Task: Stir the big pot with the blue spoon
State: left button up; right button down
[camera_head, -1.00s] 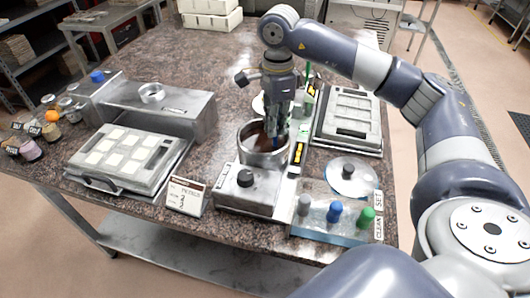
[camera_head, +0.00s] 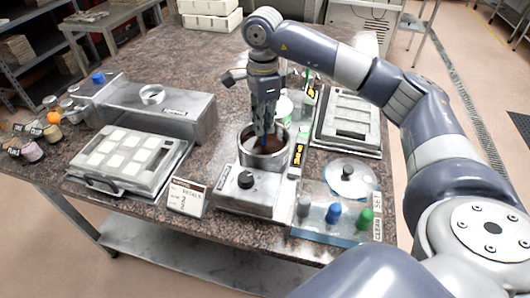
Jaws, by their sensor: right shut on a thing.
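The big pot (camera_head: 264,160) is a steel pot with dark brown contents. It sits on a heater base (camera_head: 246,198) with a black knob. My right gripper (camera_head: 263,122) points down over the pot, shut on the blue spoon (camera_head: 262,138). Only a short blue part of the spoon shows below the fingers. My left gripper does not show.
A clear tray (camera_head: 316,230) with grey, blue and green capped items is at the front right, beside a round lid (camera_head: 350,176). Mould trays stand left (camera_head: 112,180) and right (camera_head: 372,146). A long steel box (camera_head: 195,103) is behind left. Bare tabletop lies behind the pot.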

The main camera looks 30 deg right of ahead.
jog(key=shift+r, duration=0.1)
dwell(0.6)
jog(key=shift+r+p, duration=2.9)
jog(key=shift+r, duration=1.25)
jog(key=shift+r+p, duration=1.45)
jog(key=shift+r, duration=0.65)
jog(key=shift+f, duration=0.1)
